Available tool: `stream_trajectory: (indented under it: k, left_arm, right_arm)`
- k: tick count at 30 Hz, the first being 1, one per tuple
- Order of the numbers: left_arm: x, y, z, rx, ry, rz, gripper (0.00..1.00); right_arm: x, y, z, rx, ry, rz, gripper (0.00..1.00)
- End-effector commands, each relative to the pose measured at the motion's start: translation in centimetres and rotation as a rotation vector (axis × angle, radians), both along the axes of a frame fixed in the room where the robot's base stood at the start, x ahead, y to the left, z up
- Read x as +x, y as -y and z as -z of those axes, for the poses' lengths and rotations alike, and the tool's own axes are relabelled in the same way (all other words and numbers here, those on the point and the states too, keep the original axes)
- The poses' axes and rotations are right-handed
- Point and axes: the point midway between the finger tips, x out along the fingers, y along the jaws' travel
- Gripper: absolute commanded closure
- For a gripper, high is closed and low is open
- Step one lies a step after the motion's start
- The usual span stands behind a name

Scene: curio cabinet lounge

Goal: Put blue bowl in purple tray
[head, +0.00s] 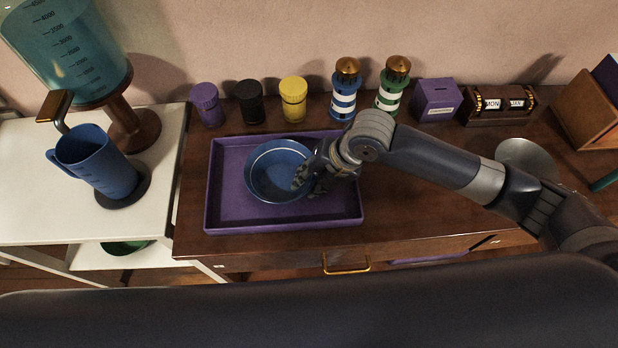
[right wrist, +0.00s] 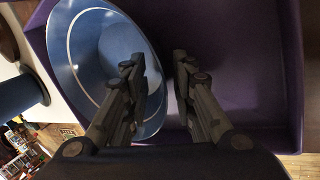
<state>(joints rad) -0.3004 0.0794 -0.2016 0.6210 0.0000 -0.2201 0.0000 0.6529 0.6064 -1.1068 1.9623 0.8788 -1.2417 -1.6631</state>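The blue bowl (head: 266,178) is inside the purple tray (head: 230,218), left of its middle, and looks upright. My right gripper (head: 308,178) is at the bowl's right rim. In the right wrist view the fingers of the right gripper (right wrist: 160,75) stand apart, one over the inside of the blue bowl (right wrist: 90,50) and one outside it over the purple tray (right wrist: 235,60). The rim lies between them, with a gap showing. The bowl's underside is hidden, so its contact with the tray floor cannot be seen. My left gripper is not in view.
Behind the tray stand purple (head: 207,104), black (head: 250,102) and yellow (head: 293,100) jars and two striped lighthouses (head: 344,92). A purple box (head: 436,100) and a calendar block (head: 497,105) are farther right. A blue jug (head: 98,165) stands on the white table (head: 40,210) at left.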

Motion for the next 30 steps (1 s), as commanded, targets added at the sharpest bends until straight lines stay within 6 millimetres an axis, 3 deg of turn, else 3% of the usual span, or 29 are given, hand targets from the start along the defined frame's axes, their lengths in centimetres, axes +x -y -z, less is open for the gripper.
stream_trajectory:
  k: [11, 24, 30]
  left_arm:
    - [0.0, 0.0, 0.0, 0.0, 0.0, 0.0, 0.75]
    - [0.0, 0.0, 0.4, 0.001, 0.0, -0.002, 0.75]
    - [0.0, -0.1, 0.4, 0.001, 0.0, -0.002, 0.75]
  right_arm:
    - [-0.1, 0.5, -1.2, -0.001, 0.002, 0.001, 0.75]
    - [-1.5, 4.1, -9.1, 0.0, 0.004, 0.002, 0.75]
    - [-1.9, 4.8, -10.8, 0.001, 0.001, 0.0, 0.75]
